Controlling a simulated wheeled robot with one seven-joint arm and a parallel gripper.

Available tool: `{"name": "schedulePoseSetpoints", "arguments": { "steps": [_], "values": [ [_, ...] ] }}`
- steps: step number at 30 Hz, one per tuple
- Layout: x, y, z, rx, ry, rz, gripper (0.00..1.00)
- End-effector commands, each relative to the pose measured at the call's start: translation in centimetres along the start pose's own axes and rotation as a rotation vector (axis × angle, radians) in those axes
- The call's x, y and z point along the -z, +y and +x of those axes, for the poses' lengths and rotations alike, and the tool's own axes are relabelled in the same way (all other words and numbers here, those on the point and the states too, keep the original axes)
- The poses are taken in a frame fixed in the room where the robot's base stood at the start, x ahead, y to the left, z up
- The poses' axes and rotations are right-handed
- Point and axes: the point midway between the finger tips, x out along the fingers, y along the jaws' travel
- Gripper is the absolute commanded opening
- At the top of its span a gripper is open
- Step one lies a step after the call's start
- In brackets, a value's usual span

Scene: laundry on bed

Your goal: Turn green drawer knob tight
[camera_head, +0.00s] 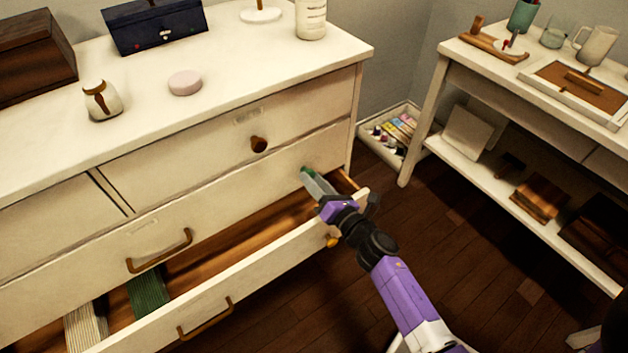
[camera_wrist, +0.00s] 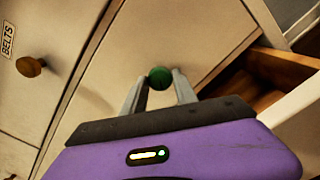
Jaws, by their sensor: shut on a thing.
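The green drawer knob (camera_wrist: 160,77) sits on a cream drawer front of the dresser (camera_head: 200,196). In the wrist view it is between the two grey fingertips of my gripper (camera_wrist: 160,88), which are closed on its sides. In the head view my gripper (camera_head: 312,181) reaches the right part of the middle drawer front, above the open bottom drawer. There only a bit of green shows at the fingertips, and the rest of the knob is hidden.
The bottom drawer (camera_head: 262,254) stands pulled out below my gripper, holding folded cloth. A brown knob (camera_head: 259,144) is on the drawer above; a brown knob beside a BELTS label (camera_wrist: 8,38) shows in the wrist view. A white side table (camera_head: 432,110) stands to the right.

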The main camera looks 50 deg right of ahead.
Motion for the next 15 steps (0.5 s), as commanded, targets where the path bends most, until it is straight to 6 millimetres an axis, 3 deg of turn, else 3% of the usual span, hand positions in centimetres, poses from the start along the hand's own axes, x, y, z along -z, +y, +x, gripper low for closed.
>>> {"name": "schedulePoseSetpoints", "arguments": {
  "steps": [15],
  "values": [
    [-0.10, 0.06, -0.01, 0.000, 0.000, 0.146, 0.00]
  ]
}}
